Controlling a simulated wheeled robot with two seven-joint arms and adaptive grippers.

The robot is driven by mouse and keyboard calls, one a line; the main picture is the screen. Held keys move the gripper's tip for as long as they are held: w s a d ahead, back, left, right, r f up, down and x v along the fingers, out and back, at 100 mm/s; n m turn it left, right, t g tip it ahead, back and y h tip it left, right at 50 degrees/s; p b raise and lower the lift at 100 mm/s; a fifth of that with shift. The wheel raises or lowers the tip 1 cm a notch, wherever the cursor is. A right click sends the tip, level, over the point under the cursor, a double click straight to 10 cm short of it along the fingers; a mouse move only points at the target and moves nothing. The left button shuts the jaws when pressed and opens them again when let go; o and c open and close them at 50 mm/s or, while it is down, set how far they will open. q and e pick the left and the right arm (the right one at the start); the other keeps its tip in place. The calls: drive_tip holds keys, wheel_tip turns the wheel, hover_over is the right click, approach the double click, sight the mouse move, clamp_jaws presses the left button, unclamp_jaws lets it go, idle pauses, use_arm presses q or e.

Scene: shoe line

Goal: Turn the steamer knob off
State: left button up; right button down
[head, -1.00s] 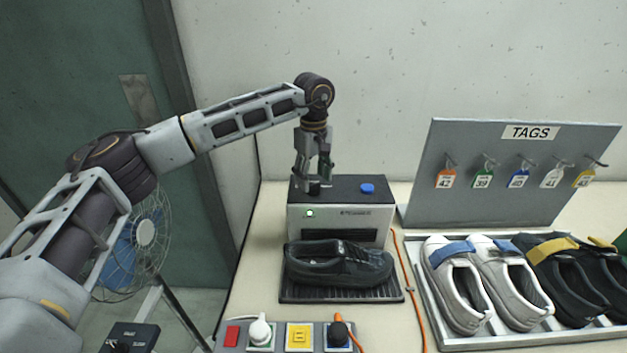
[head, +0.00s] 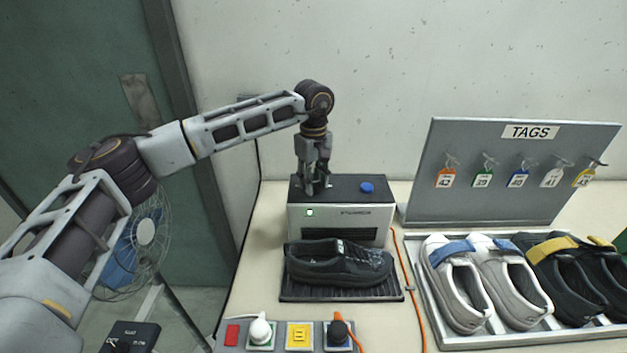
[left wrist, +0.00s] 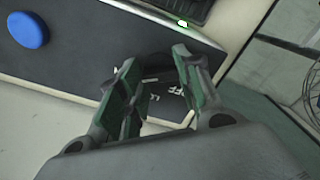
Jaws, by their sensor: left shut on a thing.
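The steamer (head: 340,215) is a box with a dark top and a pale front, standing at the back of the table against the wall. Its front light (head: 310,212) glows green, and it also shows in the left wrist view (left wrist: 183,23). My left gripper (head: 314,186) points down at the left part of the steamer top. In the left wrist view its green-padded fingers (left wrist: 158,80) are shut on the dark steamer knob (left wrist: 156,73), which they mostly hide. White "OFF" lettering shows on the panel beside it. The knob's pointer is not clear. My right gripper is not in view.
A blue button (head: 367,188) sits on the steamer top, right of my gripper. A black shoe (head: 338,264) lies on a dark grate in front. A tray (head: 465,341) of shoes and a tag board (head: 510,205) stand right. A switch strip (head: 273,348) lies at the front edge.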

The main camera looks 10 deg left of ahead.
use_arm(q)
drive_tip(key=shift+n, duration=0.4)
drive_tip(key=shift+n+b, duration=0.35)
drive_tip(key=shift+n, duration=0.45)
drive_tip(key=n, duration=0.3)
drive_tip(key=shift+b, duration=0.3)
drive_tip(key=n, duration=0.3)
drive_tip(key=shift+n+b, duration=0.3)
drive_tip(key=shift+n, duration=0.1)
drive_tip(key=n, duration=0.7)
drive_tip(key=shift+b, duration=0.4)
drive_tip(key=shift+n, duration=0.8)
drive_tip(key=n, duration=0.3)
drive_tip(key=shift+n, duration=1.5)
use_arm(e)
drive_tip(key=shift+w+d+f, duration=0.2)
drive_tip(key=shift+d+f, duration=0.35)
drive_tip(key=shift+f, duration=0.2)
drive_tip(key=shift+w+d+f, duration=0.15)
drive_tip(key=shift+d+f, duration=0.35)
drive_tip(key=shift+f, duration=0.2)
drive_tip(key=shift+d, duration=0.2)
